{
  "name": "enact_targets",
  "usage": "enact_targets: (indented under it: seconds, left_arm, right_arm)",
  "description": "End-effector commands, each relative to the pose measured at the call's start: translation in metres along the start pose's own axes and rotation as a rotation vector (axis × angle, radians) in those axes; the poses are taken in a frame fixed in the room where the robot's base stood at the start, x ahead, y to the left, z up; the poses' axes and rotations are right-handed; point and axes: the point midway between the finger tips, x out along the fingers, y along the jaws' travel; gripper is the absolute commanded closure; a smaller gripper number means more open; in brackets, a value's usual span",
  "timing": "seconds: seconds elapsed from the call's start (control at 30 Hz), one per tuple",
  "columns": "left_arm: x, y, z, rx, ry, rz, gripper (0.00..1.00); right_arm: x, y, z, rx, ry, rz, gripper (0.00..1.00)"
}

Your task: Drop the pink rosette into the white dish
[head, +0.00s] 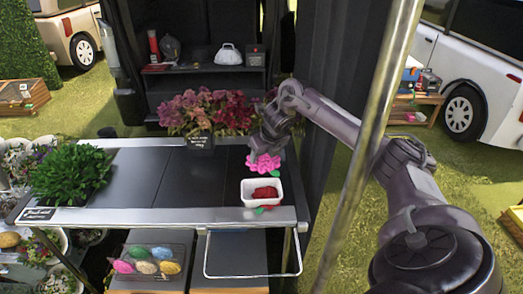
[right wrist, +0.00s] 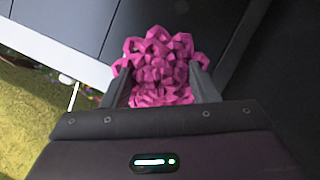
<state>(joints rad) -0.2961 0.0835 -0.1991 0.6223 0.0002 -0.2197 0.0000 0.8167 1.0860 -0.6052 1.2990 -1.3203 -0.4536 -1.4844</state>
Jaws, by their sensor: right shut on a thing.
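The pink rosette (head: 263,162) is held in my right gripper (head: 264,150), just above and behind the white dish in the head view. In the right wrist view the rosette (right wrist: 157,62) fills the space between the two fingers of the gripper (right wrist: 160,85). The white dish (head: 249,197) stands at the right end of the dark table, near its front edge. A red thing (head: 266,192) lies in the dish. A bit of green shows at the dish's front rim. The dish is not visible in the right wrist view. My left gripper is not in view.
The dark table (head: 150,180) is mostly clear in the middle. A leafy green plant (head: 70,172) stands at its left end. Pink and red flowers (head: 210,110) and a small black sign (head: 200,140) are along the back. A metal pole (head: 372,130) stands right of the table.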

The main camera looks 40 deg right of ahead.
Motion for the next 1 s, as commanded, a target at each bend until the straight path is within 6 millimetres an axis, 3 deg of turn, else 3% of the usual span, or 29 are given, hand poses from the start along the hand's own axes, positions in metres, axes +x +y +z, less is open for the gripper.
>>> enact_targets:
  seconds: [0.5,0.87,0.9,1.0]
  left_arm:
    - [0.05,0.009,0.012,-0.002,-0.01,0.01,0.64]
    - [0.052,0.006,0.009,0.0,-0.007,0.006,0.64]
    - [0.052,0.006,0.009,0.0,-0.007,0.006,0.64]
    - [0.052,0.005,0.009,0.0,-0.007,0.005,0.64]
  right_arm:
    - [0.052,0.0,-0.022,0.0,0.001,0.0,0.68]
    - [0.054,0.0,-0.022,0.0,0.0,0.0,0.68]
    - [0.054,0.0,-0.022,0.0,0.0,0.0,0.41]
    - [0.054,0.0,-0.023,-0.001,0.001,0.0,0.28]
